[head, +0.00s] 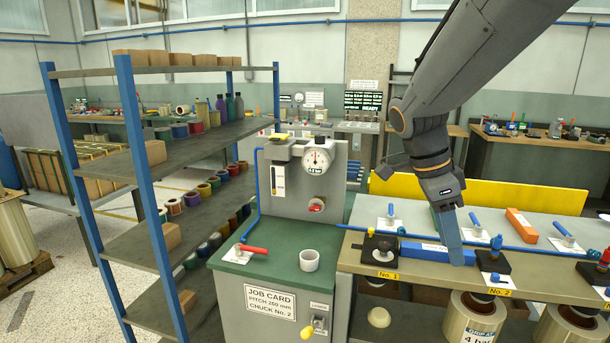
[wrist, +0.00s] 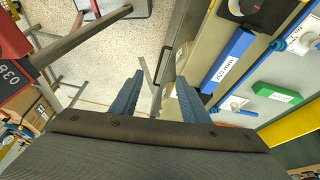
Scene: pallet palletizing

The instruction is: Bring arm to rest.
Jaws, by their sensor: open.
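My gripper (head: 456,250) hangs from my raised arm over the bench at the right in the head view, fingers pointing down. In the wrist view its two blue fingers (wrist: 156,88) stand apart with nothing between them. A blue bar (head: 425,251) lies on the bench by the No. 1 label, and the finger covers part of it in the head view. The bar shows in the wrist view (wrist: 228,60) to the right of the fingers, marked 250 mm. I cannot tell the exact gap between finger and bar in the head view.
The bench (head: 360,265) also holds an orange bar (head: 521,225), a green block (wrist: 277,93) and several blue-handled valves. A gauge machine (head: 305,185) with a white cup (head: 309,260) stands left of it. A tall blue-posted shelf (head: 130,110) stands farther left. A yellow panel (head: 500,192) runs behind.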

